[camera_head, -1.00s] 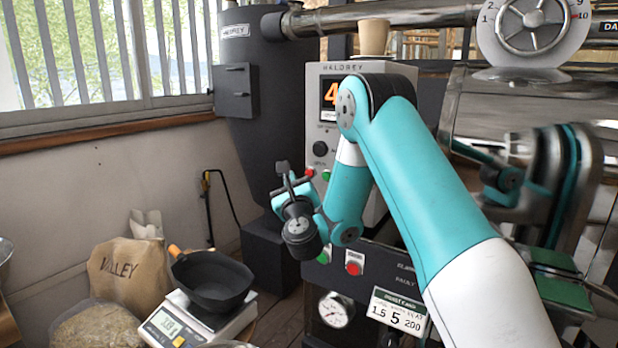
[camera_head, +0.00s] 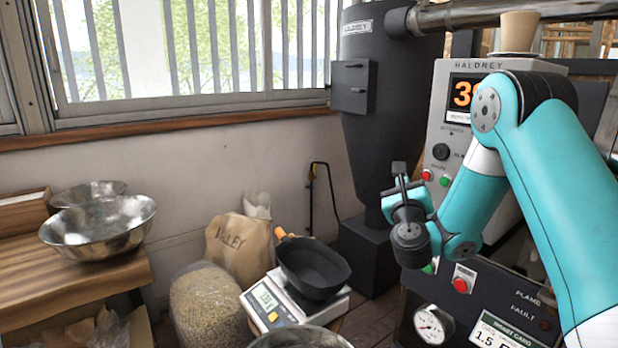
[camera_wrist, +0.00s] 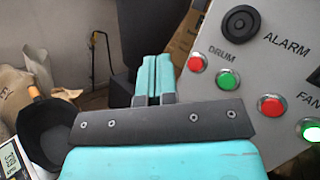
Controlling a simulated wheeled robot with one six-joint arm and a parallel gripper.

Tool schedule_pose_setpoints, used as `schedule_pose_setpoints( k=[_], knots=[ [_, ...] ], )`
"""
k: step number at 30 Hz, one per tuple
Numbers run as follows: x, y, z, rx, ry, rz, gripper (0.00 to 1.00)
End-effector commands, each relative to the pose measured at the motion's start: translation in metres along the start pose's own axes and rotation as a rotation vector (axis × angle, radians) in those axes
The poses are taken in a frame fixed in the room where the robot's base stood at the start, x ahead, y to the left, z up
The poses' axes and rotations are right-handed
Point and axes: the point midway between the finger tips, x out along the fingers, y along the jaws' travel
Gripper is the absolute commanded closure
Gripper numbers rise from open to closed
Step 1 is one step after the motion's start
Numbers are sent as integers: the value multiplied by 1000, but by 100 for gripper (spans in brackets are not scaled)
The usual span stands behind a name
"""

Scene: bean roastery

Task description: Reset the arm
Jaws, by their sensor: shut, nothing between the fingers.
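My teal and white arm comes in from the right in the head view, bent at its elbow in front of the control panel (camera_head: 462,115). My gripper (camera_head: 399,172) points up and away at the arm's end, with nothing held. In the wrist view my gripper (camera_wrist: 154,75) shows its two teal fingers shut side by side and empty. The panel with its red and green buttons lies just right of the fingers in that view.
A black scoop pan (camera_head: 312,270) sits on a white scale (camera_head: 262,303) below left of my gripper. A paper sack (camera_head: 240,250), a bag of beans (camera_head: 207,310) and metal bowls (camera_head: 98,230) on a wooden table (camera_head: 75,285) stand further left. A dark hopper (camera_head: 385,100) rises behind.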

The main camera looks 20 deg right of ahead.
Motion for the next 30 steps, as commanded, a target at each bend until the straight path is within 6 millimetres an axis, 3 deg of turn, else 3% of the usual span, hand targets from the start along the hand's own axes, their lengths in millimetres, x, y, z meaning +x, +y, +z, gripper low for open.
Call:
schedule_pose_setpoints(
  k=[4,8,12,15,17,20,24,27,30],
  knots=[
    [0,9,22,-45,-42,64,100],
    [-13,40,86,-217,-189,278,100],
    [-64,83,169,-539,-469,597,100],
    [-116,102,208,-782,-697,801,100],
    [-150,107,224,-926,-841,912,100],
    [-208,102,239,-1154,-1091,1082,100],
    [-283,71,238,-1436,-1455,1299,100],
    [-324,36,230,-1581,-1698,1434,100],
    [-352,3,220,-1666,-1895,1547,100]
  ],
)
